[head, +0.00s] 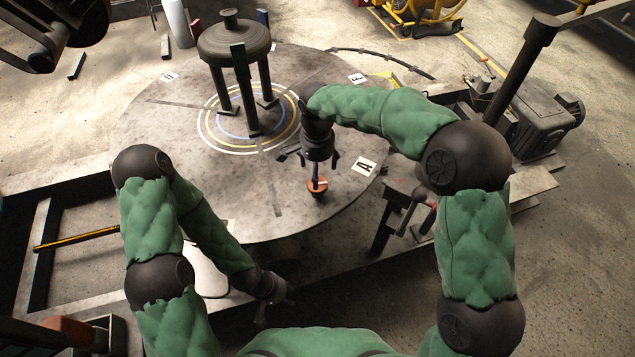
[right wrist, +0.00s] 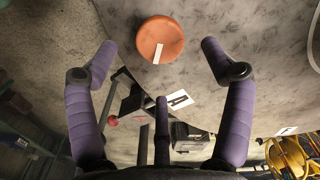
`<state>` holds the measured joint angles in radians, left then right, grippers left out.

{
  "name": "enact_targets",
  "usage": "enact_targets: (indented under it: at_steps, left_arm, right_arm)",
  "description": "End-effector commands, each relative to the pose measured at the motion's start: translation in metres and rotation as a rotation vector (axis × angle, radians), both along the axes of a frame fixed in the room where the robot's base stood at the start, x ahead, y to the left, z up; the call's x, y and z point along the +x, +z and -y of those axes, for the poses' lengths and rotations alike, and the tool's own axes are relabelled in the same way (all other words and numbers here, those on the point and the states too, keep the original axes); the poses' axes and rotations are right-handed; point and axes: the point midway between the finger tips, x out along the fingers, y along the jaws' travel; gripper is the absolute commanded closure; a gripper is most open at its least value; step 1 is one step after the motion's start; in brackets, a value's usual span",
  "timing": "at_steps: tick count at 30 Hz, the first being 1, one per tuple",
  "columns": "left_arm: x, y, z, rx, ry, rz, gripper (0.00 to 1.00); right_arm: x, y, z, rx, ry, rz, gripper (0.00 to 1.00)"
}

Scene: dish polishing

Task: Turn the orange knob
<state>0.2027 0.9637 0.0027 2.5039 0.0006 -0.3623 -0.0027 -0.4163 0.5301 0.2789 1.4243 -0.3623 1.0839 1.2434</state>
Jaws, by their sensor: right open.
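The orange knob (head: 317,186) is a small round disc with a pale stripe on top, near the front edge of the round grey table. In the right wrist view the knob (right wrist: 160,40) lies at the top, centred between my fingertips. My right gripper (head: 319,164) points down above the knob with its fingers spread, and nothing is between them. Its purple fingers (right wrist: 158,55) are apart in the right wrist view. I cannot tell the exact height gap to the knob. My left gripper (head: 276,298) hangs low in front of the table, fingers apart and empty.
A dark domed fixture on legs (head: 236,45) stands on the round table (head: 170,120) at the back left. A label marked A (head: 364,164) lies right of the knob. A lever with a red ball (head: 418,194) and a motor (head: 540,125) are at the right.

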Motion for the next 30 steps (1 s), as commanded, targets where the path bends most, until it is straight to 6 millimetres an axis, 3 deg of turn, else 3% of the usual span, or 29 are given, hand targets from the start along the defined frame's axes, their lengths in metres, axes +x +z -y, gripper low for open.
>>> enact_targets:
  at_steps: [3,9,23,29,30]
  left_arm:
    - [0.000,-0.011,0.000,0.000,0.000,0.001,0.60]
    - [0.000,-0.019,0.000,0.000,0.000,0.001,0.60]
    - [0.001,-0.021,0.000,0.000,0.000,0.001,0.60]
    - [0.001,-0.021,0.000,0.000,0.000,0.001,0.60]
    - [0.000,-0.021,0.000,0.000,0.000,0.001,0.60]
  right_arm:
    - [0.000,-0.025,0.001,-0.001,0.000,-0.002,0.19]
    - [0.000,-0.049,0.001,-0.001,-0.001,-0.001,0.19]
    - [0.000,-0.058,0.000,0.000,-0.001,0.001,0.19]
    - [0.000,-0.058,0.000,0.000,-0.001,0.001,0.75]
    - [0.000,-0.058,0.000,0.000,-0.001,0.001,0.75]
